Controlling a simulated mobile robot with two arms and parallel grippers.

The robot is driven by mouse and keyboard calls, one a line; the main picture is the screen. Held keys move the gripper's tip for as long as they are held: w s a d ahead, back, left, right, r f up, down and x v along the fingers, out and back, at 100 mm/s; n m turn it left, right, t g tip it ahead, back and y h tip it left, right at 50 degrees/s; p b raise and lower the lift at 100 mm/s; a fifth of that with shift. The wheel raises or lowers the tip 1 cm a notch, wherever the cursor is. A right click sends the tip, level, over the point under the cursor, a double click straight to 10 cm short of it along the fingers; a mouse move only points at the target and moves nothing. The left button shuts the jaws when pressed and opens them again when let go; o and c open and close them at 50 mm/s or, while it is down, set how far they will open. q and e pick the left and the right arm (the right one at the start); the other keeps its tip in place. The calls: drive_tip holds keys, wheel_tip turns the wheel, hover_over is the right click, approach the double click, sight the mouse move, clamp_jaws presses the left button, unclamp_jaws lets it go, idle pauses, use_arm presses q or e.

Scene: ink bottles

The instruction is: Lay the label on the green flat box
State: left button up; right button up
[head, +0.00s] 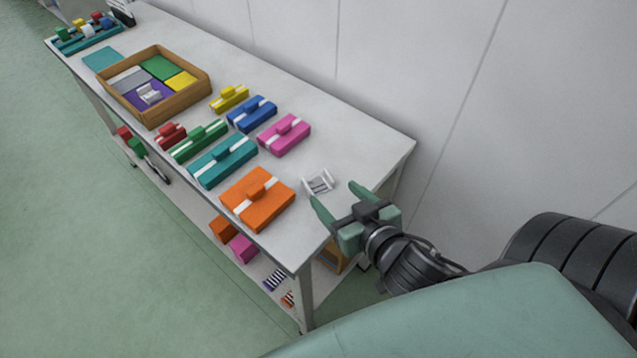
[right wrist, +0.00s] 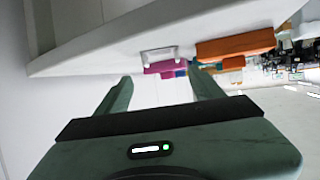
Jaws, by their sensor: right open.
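A small white label-like piece (head: 318,182) with raised ends lies on the table near its right end. It also shows in the right wrist view (right wrist: 160,54). A green flat box (head: 199,141) with a white band and a green knob sits mid-table, between a red box and a teal box. My right gripper (head: 332,197) is open and empty, with its fingers beside the white piece and apart from it. In the right wrist view its two fingers (right wrist: 165,88) are spread wide. My left gripper is not in view.
A wooden tray (head: 190,101) holds coloured panels, one green, and a second white piece (head: 149,94) on purple. Orange (head: 273,209), teal (head: 212,173), pink (head: 294,135), blue (head: 262,110) and yellow (head: 229,98) boxes crowd the table (head: 345,140). A wall runs behind.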

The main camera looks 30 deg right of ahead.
sight(321, 191)
drive_tip(key=shift+b+x, duration=0.4)
drive_tip(key=shift+x, duration=0.55)
drive_tip(key=shift+w+f, duration=0.25)
drive_tip(key=shift+w, duration=0.3)
drive_tip(key=x, duration=0.4)
drive_tip(key=shift+w+a+f+p, duration=0.1)
drive_tip(key=shift+a+f+p, duration=0.1)
drive_tip(key=shift+p, duration=0.1)
drive_tip(key=c, duration=1.2)
drive_tip(key=shift+r, duration=0.15)
